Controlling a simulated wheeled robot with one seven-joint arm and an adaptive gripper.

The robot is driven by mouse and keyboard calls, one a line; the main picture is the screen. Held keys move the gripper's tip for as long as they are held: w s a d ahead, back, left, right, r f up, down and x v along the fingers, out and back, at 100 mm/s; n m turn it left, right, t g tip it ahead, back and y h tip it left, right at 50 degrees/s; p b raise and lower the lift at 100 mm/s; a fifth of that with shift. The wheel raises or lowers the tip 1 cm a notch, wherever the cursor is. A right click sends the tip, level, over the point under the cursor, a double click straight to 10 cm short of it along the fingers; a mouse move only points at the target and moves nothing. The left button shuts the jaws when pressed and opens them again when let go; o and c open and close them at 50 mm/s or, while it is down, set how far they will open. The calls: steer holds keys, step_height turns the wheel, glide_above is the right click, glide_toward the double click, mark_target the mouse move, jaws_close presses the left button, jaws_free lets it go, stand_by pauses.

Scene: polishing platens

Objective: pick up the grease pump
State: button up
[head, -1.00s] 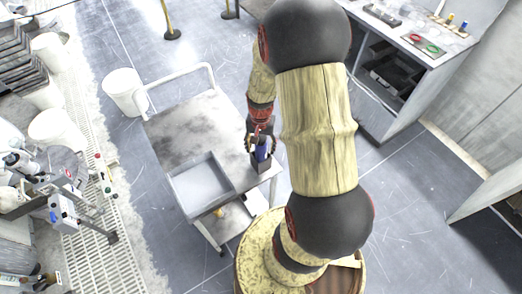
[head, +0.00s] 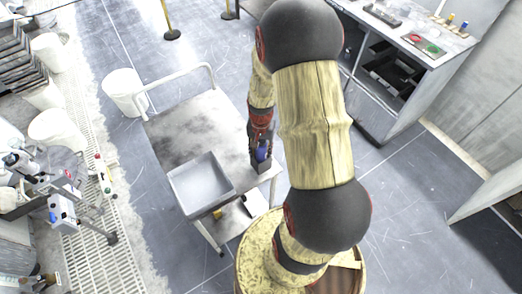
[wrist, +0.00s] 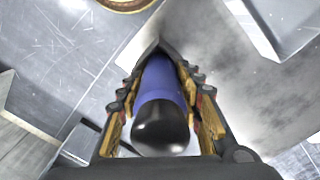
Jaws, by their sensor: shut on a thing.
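A white bucket (head: 123,92) stands on the floor beyond the cart's left side. A workbench (head: 405,35) stands at the upper right. The floor right of my arm is clear.

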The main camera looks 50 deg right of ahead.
jaws_close()
steer(key=shift+r, duration=0.1)
